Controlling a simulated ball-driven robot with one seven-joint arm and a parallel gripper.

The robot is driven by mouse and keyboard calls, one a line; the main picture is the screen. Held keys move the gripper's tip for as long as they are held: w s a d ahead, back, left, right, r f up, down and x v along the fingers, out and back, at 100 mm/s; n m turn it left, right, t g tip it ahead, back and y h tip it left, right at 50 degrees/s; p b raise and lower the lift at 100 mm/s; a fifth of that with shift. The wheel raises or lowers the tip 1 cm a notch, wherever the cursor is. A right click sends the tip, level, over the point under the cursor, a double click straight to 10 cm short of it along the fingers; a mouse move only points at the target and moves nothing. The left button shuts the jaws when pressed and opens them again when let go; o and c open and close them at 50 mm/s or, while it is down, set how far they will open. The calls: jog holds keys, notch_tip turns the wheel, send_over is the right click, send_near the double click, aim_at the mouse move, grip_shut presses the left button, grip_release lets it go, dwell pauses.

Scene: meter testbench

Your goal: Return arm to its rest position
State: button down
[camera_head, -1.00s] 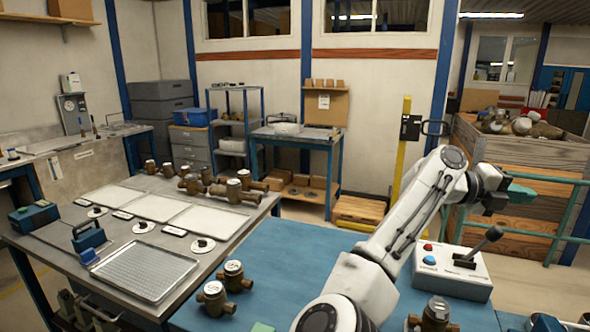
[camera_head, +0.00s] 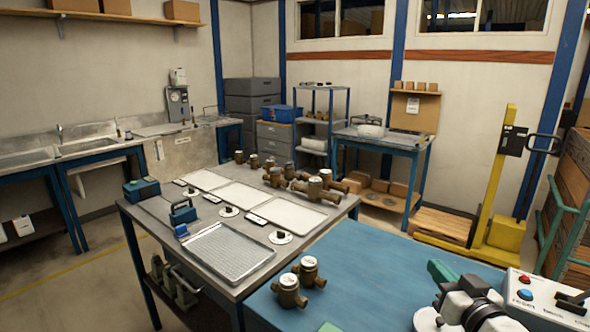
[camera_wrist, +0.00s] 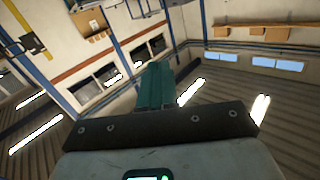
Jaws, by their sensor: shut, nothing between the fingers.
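My arm is folded low at the bottom right of the head view, over the blue bench (camera_head: 365,265). My gripper (camera_head: 440,271) shows as a small green tip beside the white control box (camera_head: 550,300), and it holds nothing. In the wrist view the green fingers (camera_wrist: 155,87) are together and point up towards the ceiling and the upper walls. No object shows near the fingertips. Most of the arm lies outside the head view.
Two brass meters (camera_head: 289,292) stand on the blue bench left of my gripper. A steel table (camera_head: 150,210) with a mesh tray (camera_head: 228,252) and several brass meters adjoins it. A yellow pallet stacker (camera_head: 495,190) stands behind. Floor on the left is clear.

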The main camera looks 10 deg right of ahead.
jog(key=s+a+f+n+g+y, duration=0.1)
jog(key=s+a+f+g, duration=0.45)
jog(key=f, duration=0.45)
jog(key=s+a+f+g, duration=0.1)
jog(key=s+f+g, duration=0.2)
jog(key=s+f, duration=0.3)
jog(key=s+a+f+g, duration=0.2)
jog(key=s+f+g, duration=0.2)
jog(key=s, duration=0.9)
jog(key=s+a+f+g, duration=0.1)
jog(key=s+f+g, duration=0.3)
jog(key=s+f, duration=0.4)
jog(key=shift+s+a+f, duration=0.2)
jog(key=shift+s+f, duration=0.2)
jog(key=shift+s, duration=0.25)
jog(key=shift+d, duration=0.1)
